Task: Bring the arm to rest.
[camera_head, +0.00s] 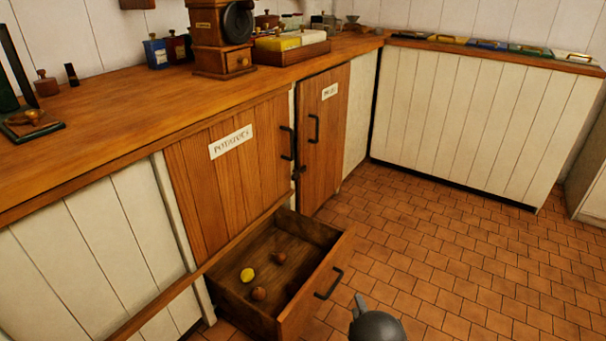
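My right gripper (372,320) shows only in part at the bottom edge, as a dark grey rounded shape with a small prong. It is over the tiled floor, to the right of the open drawer's front. Whether its fingers are open or shut does not show, and nothing is visible in it. My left gripper is not in view.
The counter (130,105) holds a grinder (222,40). Floor (450,260) at right is clear.

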